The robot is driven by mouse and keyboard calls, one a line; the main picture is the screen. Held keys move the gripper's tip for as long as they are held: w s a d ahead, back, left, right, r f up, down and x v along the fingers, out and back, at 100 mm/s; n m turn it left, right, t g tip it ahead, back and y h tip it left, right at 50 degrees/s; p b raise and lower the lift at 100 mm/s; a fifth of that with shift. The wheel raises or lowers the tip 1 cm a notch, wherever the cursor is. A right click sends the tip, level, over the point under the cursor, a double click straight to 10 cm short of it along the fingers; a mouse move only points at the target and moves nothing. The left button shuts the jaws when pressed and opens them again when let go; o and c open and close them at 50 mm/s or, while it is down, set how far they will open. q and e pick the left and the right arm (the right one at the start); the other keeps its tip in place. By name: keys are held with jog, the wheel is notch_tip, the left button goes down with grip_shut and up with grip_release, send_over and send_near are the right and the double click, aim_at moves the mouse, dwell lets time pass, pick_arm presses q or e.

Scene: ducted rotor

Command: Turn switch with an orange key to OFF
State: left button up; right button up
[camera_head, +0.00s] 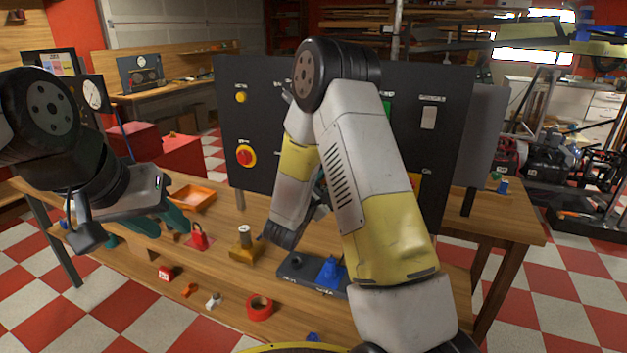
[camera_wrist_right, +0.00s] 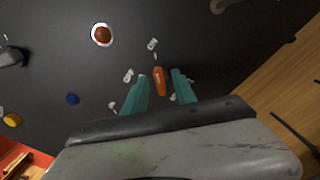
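The orange key (camera_wrist_right: 159,80) stands out from a dark panel (camera_wrist_right: 210,60) in the right wrist view, with small white labels around it. My right gripper (camera_wrist_right: 162,84) is open, with one teal finger on each side of the key. Gaps show between the key and both fingers; I cannot tell how far the fingertips reach along it. In the head view the panel (camera_head: 262,125) stands at the back of the table, and my right arm hides the key and most of the right gripper. My left gripper (camera_head: 145,232) is open and empty above the table's left part.
The panel carries a red-and-yellow knob (camera_head: 245,156) and a yellow button (camera_head: 241,97). On the wooden table (camera_head: 225,285) are an orange tray (camera_head: 194,197), a red padlock (camera_head: 199,238), a yellow-based block (camera_head: 244,248), red tape (camera_head: 259,307) and a dark holder with a blue part (camera_head: 331,272).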

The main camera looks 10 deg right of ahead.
grip_shut()
jog(key=shift+n, duration=0.3)
jog(key=n, duration=0.2)
jog(key=shift+a+n, duration=0.1)
jog(key=shift+n, duration=0.3)
jog(key=n, duration=0.4)
jog(key=shift+n, duration=0.3)
jog(key=n, duration=0.4)
jog(key=shift+f, duration=0.1)
jog(key=shift+n, duration=2)
